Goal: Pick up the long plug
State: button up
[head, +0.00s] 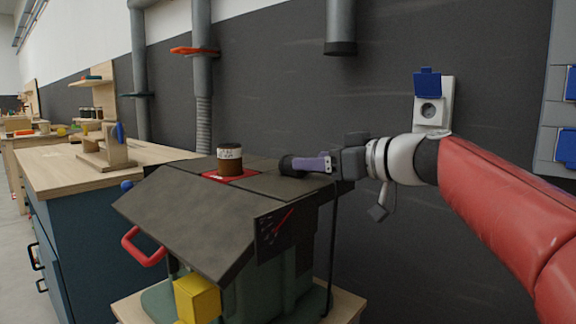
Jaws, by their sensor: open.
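An elongated piece with a purple-grey body and a dark round end (308,164) shows at the back of the dark machine top (265,170). It looks like the long plug, but I cannot be sure. My gripper (335,163) comes in from the right on the red and white arm, its dark body level with this piece. The gripper is open. Its fingertips are small and overlap the piece in the picture, so I cannot tell whether they touch it or are around it.
A brown jar (230,160) with a white label stands on a red patch on the machine top. A black cord (331,245) hangs at the machine's right side. A wall socket (430,110) with a blue lid is behind my arm. A wooden workbench (60,165) stands left.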

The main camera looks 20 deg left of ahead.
jog(key=p+x, duration=0.1)
jog(key=x, duration=0.2)
jog(key=p+x, duration=0.1)
jog(key=x, duration=0.2)
jog(key=shift+w+d, duration=0.15)
jog(key=shift+w, duration=0.25)
jog(key=shift+c, duration=0.2)
grip_shut()
